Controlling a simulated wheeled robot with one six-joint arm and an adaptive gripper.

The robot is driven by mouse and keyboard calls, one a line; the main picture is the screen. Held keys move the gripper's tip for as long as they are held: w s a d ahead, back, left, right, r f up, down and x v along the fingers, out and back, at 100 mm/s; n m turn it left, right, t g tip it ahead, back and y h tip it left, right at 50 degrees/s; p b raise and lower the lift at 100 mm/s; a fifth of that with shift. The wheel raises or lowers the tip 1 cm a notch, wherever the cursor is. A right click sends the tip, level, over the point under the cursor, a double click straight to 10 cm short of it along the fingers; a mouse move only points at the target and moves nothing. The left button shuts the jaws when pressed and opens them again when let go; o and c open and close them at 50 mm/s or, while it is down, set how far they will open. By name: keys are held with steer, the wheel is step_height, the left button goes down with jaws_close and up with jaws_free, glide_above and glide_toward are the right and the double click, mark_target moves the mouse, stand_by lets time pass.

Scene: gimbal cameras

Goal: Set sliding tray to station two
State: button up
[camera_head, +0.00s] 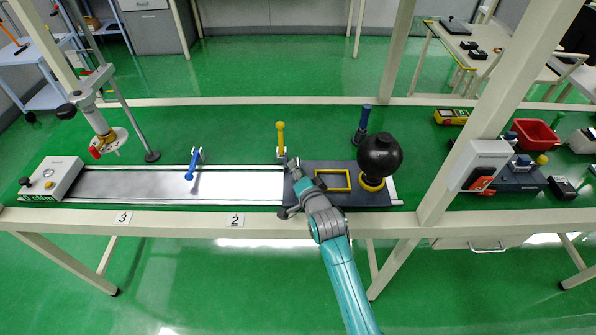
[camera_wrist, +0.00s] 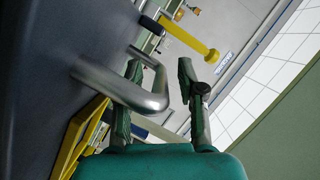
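The sliding tray (camera_head: 310,201) is a dark grey slab at the right end of a silver rail (camera_head: 130,183). It bears a yellow rectangular frame (camera_head: 347,181) and a black ball (camera_head: 379,154) above a yellow ring. My gripper (camera_head: 299,184) is at the tray's left end and hides part of it. In the wrist view the tray's dark surface (camera_wrist: 50,60) carries a bent silver handle (camera_wrist: 150,98). My gripper (camera_wrist: 160,85) is open there, its fingers apart on either side of the handle bar. The station two label (camera_head: 235,219) is on the front beam, left of the tray.
Station three's label (camera_head: 123,218) is farther left. A control box (camera_head: 52,178) closes the left end. A slanted post (camera_head: 485,120) stands right.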

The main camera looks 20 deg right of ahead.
jaws_close()
steer(key=w+a, duration=0.3)
steer(key=a, duration=0.6)
steer(key=w+a, duration=0.2)
steer(key=a, duration=0.7)
steer(key=w+a, duration=0.3)
steer(key=a, duration=0.5)
steer(key=shift+w+a, duration=0.35)
steer(key=shift+a, duration=0.05)
jaws_free()
steer(key=shift+s, duration=0.1)
steer(key=v, duration=1.2)
